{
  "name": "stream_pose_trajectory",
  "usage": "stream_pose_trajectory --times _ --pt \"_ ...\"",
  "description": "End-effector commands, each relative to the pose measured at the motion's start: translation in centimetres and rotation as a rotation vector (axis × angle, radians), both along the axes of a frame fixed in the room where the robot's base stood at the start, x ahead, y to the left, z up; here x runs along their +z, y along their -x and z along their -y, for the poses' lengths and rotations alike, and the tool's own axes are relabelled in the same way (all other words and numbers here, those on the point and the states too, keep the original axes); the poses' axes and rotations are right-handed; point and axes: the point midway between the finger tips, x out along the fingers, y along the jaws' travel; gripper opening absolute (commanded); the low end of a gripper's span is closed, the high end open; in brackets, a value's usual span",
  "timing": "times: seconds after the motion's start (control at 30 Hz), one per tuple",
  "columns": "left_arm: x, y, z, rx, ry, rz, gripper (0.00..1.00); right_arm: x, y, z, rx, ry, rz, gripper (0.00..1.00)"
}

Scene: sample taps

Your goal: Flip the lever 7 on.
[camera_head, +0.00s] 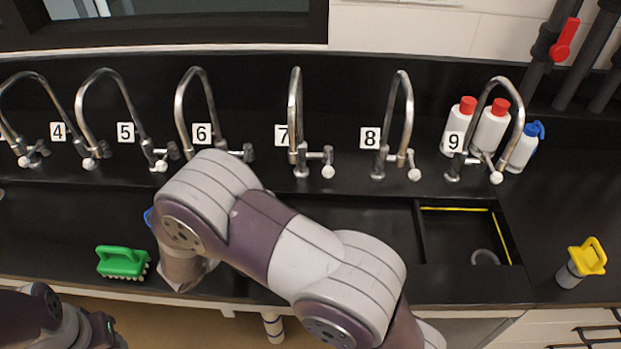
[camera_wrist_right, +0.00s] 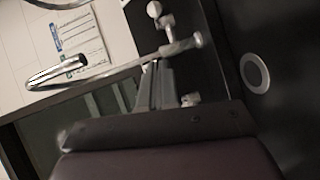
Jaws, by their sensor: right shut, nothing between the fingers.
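Tap 7 (camera_head: 295,110) is a tall steel tap at the middle of the head view, beside its "7" label (camera_head: 282,135). Its lever (camera_head: 327,171) is on the tap's right side and ends in a white knob. My right arm crosses the lower middle of the head view and hides its own gripper there. In the right wrist view my right gripper (camera_wrist_right: 155,85) is shut and empty, close to a steel tap (camera_wrist_right: 165,48) whose number I cannot read. A white-knobbed lever (camera_wrist_right: 153,10) shows above it. My left arm shows at the lower left; its finger state is unclear.
Other taps flank tap 7, including tap 6 (camera_head: 195,100) and tap 8 (camera_head: 400,110). A green brush (camera_head: 123,262) and a yellow-topped item (camera_head: 587,257) lie near the front edge. Red-capped bottles (camera_head: 491,130) stand behind tap 9. A sink basin (camera_head: 432,238) opens at right.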

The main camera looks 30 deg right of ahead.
Motion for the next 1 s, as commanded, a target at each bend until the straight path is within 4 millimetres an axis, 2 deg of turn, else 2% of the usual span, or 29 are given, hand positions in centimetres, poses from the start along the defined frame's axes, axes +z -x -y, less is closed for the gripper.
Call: stream_pose_trajectory --times 0.27,0.73,0.9,1.0 --pt "0.1 0.0 0.0 0.0 0.0 0.0 0.43 0.0 -0.4 0.9 -0.002 -0.003 0.003 0.0" --pt "1.1 0.0 0.0 0.0 0.0 0.0 0.43 -1.3 -4.4 9.4 -0.002 -0.004 0.003 0.0" --pt "1.5 0.0 0.0 0.0 0.0 0.0 0.43 -1.8 -3.4 11.7 -0.001 -0.003 0.002 0.0" --pt "1.6 0.0 0.0 0.0 0.0 0.0 0.43 -1.9 -3.1 12.4 0.001 -0.003 0.003 0.0"
